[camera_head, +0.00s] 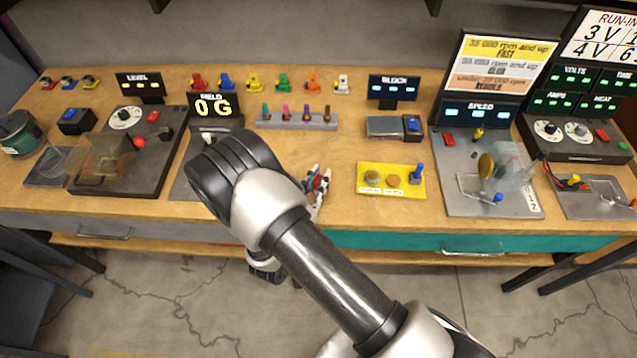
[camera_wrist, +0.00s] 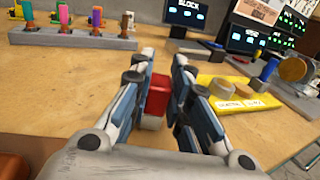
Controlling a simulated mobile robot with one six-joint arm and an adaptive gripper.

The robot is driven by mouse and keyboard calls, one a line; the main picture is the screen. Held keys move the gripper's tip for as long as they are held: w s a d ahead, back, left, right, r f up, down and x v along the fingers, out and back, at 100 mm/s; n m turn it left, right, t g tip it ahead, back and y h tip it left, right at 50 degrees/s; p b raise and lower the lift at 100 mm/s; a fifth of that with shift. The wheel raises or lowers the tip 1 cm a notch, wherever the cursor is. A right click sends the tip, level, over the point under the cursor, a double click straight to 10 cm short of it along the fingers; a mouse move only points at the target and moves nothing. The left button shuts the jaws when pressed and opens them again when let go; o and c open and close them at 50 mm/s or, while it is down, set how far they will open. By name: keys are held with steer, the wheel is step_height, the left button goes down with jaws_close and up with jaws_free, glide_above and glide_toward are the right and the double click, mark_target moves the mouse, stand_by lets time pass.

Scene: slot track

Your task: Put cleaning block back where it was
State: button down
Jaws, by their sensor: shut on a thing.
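My gripper (camera_head: 318,186) is over the front middle of the bench, left of the yellow tray. In the wrist view my gripper (camera_wrist: 163,62) is shut on a small red block (camera_wrist: 157,95), which sits between the fingers. The same red block (camera_head: 319,182) shows only as a small patch in the head view. I cannot tell from its look alone whether it is the cleaning block. The yellow tray (camera_head: 383,168) carries two round tan pads and a blue-handled piece; it also shows in the wrist view (camera_wrist: 205,80).
A grey rack (camera_head: 330,124) with several coloured pegs stands behind my gripper. A grey block unit (camera_head: 382,127) is under the BLOCK display (camera_head: 395,88). The speed rig (camera_head: 460,200) is at right. Bare wood lies between rack and tray.

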steer(key=shift+f, duration=0.3)
steer(key=shift+f, duration=0.1)
steer(key=shift+f, duration=0.15)
steer(key=c, duration=1.5)
jaws_free()
steer(key=shift+r, duration=0.2)
steer(key=shift+s+a+r, duration=0.1)
steer(key=shift+s+a, duration=0.05)
steer(key=p+v, duration=0.2)
steer(key=v, duration=0.9)
steer(key=shift+s+a, duration=0.1)
steer(key=shift+s, duration=0.25)
